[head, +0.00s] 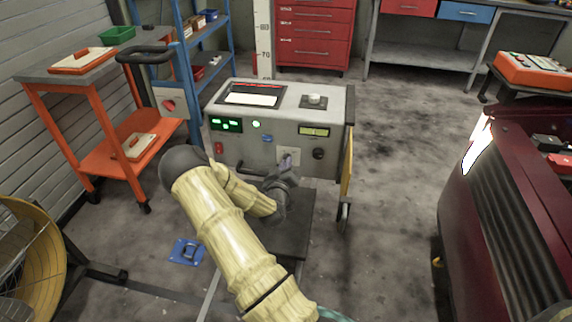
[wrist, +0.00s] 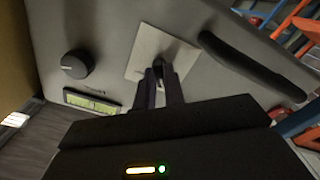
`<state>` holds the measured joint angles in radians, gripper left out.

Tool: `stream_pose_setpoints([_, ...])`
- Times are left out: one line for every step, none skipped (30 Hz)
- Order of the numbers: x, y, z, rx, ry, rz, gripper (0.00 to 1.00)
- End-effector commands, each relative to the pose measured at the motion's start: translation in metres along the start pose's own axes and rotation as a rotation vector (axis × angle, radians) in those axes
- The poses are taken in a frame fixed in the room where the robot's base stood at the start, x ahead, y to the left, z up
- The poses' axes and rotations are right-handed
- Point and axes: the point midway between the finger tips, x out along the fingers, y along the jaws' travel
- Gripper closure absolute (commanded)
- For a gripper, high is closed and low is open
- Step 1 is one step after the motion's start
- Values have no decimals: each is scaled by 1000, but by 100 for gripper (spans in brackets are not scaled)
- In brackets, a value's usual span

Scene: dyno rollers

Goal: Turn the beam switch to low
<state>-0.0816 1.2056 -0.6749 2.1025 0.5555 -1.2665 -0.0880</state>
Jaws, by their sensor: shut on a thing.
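The grey console (head: 225,150) stands on a dark cart, and its front panel carries several controls. A pale square plate (wrist: 146,48) on that panel bears a small dark switch (wrist: 160,61), which I take to be the beam switch. Its markings cannot be read. My gripper (head: 286,164) reaches the plate, and in the wrist view its two dark fingers (wrist: 161,82) are closed on the switch. The fingers partly hide the switch, so its exact setting cannot be told.
A black round knob (wrist: 77,64) and a lit green display (wrist: 92,101) sit beside the plate. A black handle (wrist: 250,66) is on its other side. A dark red car (head: 500,215) with a lit headlight (head: 478,145) stands at right. An orange cart (head: 118,152) stands left.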

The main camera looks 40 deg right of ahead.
Motion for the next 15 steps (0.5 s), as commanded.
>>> stream_pose_setpoints([-1,-1,1,-20,-3,-2,100])
stream_pose_setpoints([-1,0,1,-30,-3,-2,100])
stream_pose_setpoints([-1,0,1,-41,-3,-2,100])
stream_pose_setpoints([-1,-1,1,-48,-3,-2,100])
stream_pose_setpoints([-1,-1,1,-54,-3,-2,100])
stream_pose_setpoints([-1,-1,1,-61,-3,-2,100])
stream_pose_setpoints([-1,-1,1,-65,-3,-2,100])
stream_pose_setpoints([-1,-1,1,-67,-3,-2,100])
stream_pose_setpoints([-1,-1,1,-70,-4,-2,100])
stream_pose_setpoints([-1,-1,1,-71,-4,-2,100])
stream_pose_setpoints([-1,-1,1,-72,-4,-2,100])
stream_pose_setpoints([-1,-1,2,-72,-4,-3,100])
stream_pose_setpoints([-1,-1,2,-72,-4,-3,100])
stream_pose_setpoints([-1,-1,2,-72,-4,-3,100])
stream_pose_setpoints([-1,-1,2,-72,-4,-3,100])
